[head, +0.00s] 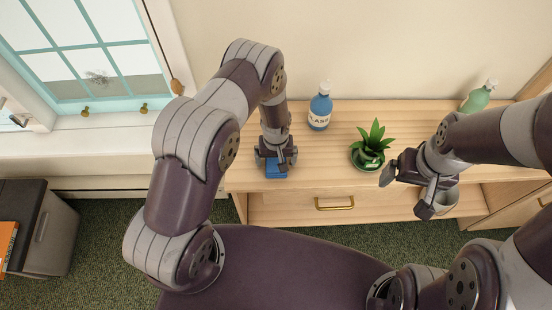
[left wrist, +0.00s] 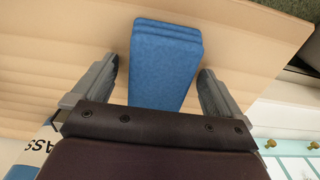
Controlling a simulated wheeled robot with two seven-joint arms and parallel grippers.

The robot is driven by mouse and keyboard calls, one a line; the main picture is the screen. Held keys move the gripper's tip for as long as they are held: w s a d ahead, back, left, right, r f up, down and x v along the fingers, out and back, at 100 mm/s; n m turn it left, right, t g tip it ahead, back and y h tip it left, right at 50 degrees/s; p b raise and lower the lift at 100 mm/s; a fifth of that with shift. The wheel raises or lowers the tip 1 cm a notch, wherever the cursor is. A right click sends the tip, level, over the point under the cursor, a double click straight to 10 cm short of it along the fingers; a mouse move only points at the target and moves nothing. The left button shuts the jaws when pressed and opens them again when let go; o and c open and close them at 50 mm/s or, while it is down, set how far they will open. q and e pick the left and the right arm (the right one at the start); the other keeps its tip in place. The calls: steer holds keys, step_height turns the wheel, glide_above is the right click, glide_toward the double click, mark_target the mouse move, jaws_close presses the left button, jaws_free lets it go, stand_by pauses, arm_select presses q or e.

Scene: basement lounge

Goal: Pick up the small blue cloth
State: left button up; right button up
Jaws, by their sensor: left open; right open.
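The small blue cloth (head: 276,170) is folded in layers and lies on the wooden cabinet top, near its left front edge. In the left wrist view the cloth (left wrist: 165,65) lies between the two fingers, with a gap on each side. My left gripper (head: 276,161) is open, pointing down over the cloth, and hides part of it in the head view. The left gripper's fingers also show in the left wrist view (left wrist: 160,85). My right gripper (head: 405,193) is open and empty, at the cabinet's front edge to the right of the plant.
A blue labelled bottle (head: 320,108) stands behind and right of the cloth. A potted plant (head: 371,148) stands further right, near my right gripper. A green bottle (head: 478,97) is at the back right. The wooden cabinet top (head: 320,160) is bare between the cloth and the plant.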

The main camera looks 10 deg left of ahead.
arm_select(q)
steer(key=c, duration=1.1)
steer(key=shift+c, duration=0.2)
steer(key=shift+r, duration=0.15)
steer(key=shift+r, duration=0.4)
step_height(320, 180, up, 3)
steer(key=shift+f+b, duration=0.15)
steer(key=shift+b, duration=0.6)
steer(key=s+d+r+b, duration=0.3)
steer(key=d+r, duration=0.4)
steer(key=d, duration=0.4)
steer(key=w+a+m, duration=0.3)
steer(key=w+a, duration=0.1)
steer(key=a, duration=1.3)
steer(key=shift+w+a, duration=0.2)
